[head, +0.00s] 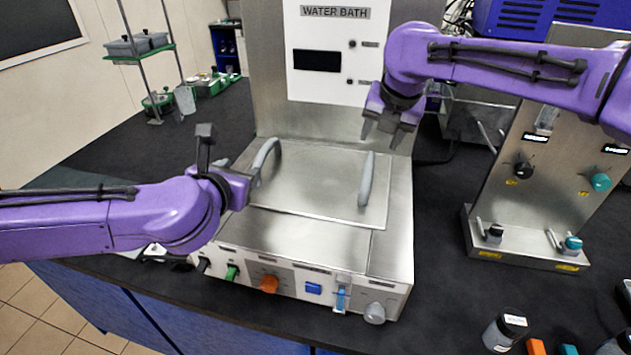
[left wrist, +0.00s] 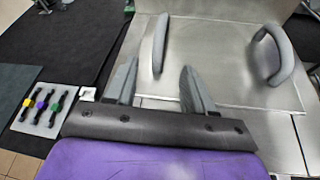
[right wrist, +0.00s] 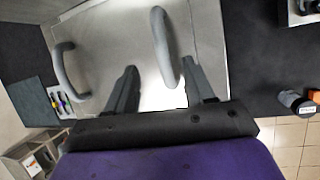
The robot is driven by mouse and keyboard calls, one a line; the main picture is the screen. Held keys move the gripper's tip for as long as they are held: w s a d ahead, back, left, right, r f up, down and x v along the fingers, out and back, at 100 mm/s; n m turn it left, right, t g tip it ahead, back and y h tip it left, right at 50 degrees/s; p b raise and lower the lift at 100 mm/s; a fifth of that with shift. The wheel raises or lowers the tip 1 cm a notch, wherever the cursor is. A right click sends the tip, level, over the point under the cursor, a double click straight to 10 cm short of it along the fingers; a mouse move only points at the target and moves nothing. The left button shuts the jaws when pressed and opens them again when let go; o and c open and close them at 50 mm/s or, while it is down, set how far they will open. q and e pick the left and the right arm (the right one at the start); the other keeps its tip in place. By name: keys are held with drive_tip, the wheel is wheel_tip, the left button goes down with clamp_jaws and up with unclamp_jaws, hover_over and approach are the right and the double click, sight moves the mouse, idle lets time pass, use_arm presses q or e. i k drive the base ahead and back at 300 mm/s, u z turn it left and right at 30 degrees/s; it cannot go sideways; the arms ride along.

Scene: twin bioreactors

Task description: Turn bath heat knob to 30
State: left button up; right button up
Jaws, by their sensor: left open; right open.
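The steel water bath (head: 315,235) stands at the centre with a closed lid (head: 310,180). Its sloping front panel carries a black knob (head: 204,265), a green knob (head: 232,272), an orange knob (head: 269,284) and a grey knob (head: 375,313). The small labels are unreadable, so I cannot tell which one is the heat knob. My left gripper (head: 232,160) is open and empty by the lid's left handle (head: 266,160); it also shows in the left wrist view (left wrist: 158,78). My right gripper (head: 380,134) is open and empty above the right handle (head: 366,180); it also shows in the right wrist view (right wrist: 160,78).
A blue button (head: 313,288) and a guarded blue switch (head: 341,297) sit between the orange and grey knobs. The dark display (head: 317,61) looks blank. A steel valve panel (head: 540,180) stands at the right. Bottles (head: 504,333) stand at the front right.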

sight(269, 283)
drive_tip(key=k, duration=1)
